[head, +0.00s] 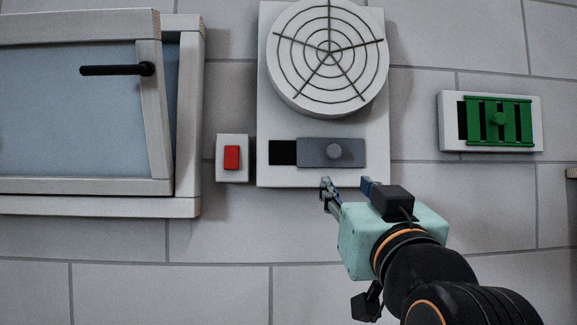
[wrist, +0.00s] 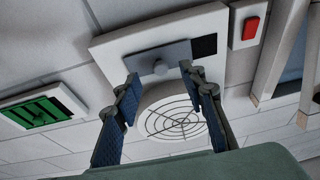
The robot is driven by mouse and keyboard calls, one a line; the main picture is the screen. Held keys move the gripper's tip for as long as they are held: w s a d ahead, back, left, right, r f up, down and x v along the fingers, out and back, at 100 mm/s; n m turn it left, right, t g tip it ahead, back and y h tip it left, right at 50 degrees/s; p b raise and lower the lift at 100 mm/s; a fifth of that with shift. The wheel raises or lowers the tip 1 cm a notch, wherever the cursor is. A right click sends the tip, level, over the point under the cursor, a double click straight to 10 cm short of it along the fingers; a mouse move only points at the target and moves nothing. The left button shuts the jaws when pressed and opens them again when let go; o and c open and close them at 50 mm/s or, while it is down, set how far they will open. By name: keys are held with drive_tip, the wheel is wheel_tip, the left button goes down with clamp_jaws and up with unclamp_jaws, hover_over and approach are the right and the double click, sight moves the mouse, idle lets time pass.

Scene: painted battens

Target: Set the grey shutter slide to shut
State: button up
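My gripper (head: 346,184) is open and empty, just below the slide in the head view.
A red switch (head: 232,157) on a white plate is left of the panel. The fan grille (head: 328,55) bulges out above the slide. A green slatted vent (head: 498,120) is at the right. A tilted window with a black handle (head: 116,70) is at the left.

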sight(335, 151)
drive_tip(key=shift+t+h, duration=0.4)
drive_tip(key=p+x, duration=0.1)
drive_tip(key=x, duration=0.2)
drive_tip(key=r+p+x, duration=0.1)
drive_tip(key=x, duration=0.3)
drive_tip(key=r+p+x, duration=0.1)
drive_tip(key=x, duration=0.3)
drive_tip(key=shift+s+d, duration=0.1)
drive_tip(key=shift+s, duration=0.3)
clamp_jaws()
